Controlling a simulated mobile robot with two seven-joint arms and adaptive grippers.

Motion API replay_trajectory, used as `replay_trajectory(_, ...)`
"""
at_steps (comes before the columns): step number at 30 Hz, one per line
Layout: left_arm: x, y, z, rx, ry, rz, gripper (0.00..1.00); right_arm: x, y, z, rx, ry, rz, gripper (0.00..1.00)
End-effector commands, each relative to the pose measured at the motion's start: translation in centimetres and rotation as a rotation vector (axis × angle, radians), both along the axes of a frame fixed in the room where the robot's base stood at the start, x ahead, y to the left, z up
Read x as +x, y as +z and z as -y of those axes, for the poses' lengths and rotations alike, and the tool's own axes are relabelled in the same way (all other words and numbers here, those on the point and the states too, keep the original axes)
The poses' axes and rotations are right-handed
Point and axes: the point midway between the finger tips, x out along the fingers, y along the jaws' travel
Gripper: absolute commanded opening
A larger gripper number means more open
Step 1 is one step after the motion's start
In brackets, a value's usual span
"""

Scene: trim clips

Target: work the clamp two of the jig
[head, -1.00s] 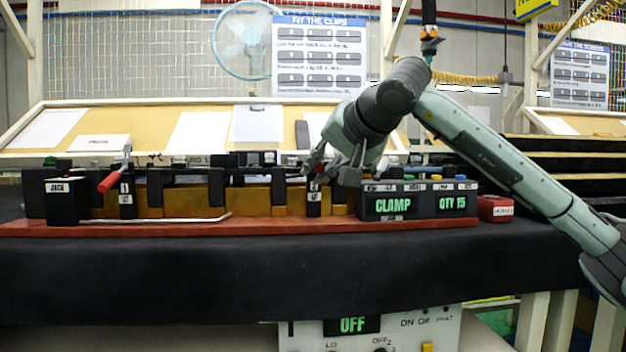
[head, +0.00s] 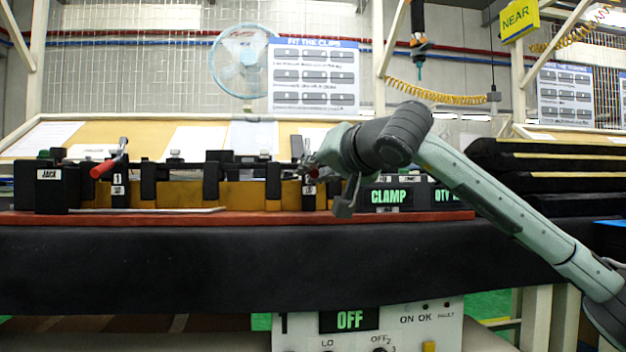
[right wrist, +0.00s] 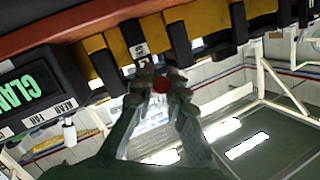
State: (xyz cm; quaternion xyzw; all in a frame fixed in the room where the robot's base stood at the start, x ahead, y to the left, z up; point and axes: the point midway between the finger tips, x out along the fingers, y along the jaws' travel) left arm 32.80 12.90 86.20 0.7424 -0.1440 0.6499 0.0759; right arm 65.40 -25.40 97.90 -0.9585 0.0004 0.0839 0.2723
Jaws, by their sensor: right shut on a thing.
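The jig is a long row of black blocks and yellow bars on a red base (head: 150,218). Clamp two (head: 309,190) stands right of the middle, beside the display (head: 389,196) that reads CLAMP. My right gripper (head: 318,168) is at clamp two and hides most of its lever in the head view. In the right wrist view, the red grip of clamp two (right wrist: 160,85) sits between the fingertips of my right gripper (right wrist: 158,88), which is shut on it. My left gripper is not in view.
Clamp one (head: 118,190) has a red handle (head: 103,169) angled down to the left. A black block labelled JACK (head: 48,188) stands at the left end. Dark stacked rails (head: 545,165) lie at the right. The black bench front (head: 200,270) is clear.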

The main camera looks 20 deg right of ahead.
Motion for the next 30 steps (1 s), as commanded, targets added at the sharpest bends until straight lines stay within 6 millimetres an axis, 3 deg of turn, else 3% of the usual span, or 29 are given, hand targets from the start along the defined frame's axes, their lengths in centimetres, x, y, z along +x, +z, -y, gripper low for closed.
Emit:
replay_trajectory(15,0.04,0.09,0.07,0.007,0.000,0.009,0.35,0.05,-0.20,0.00,-0.006,0.000,0.011,0.00)
replay_trajectory(16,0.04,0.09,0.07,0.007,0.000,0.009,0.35,0.05,-0.20,0.00,-0.006,0.000,0.011,0.14)
replay_trajectory(21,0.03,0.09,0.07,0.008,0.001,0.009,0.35,0.05,-0.18,0.01,-0.005,0.000,0.011,0.35)
replay_trajectory(30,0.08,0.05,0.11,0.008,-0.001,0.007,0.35,-0.05,-0.09,0.03,-0.004,0.000,0.013,0.35)
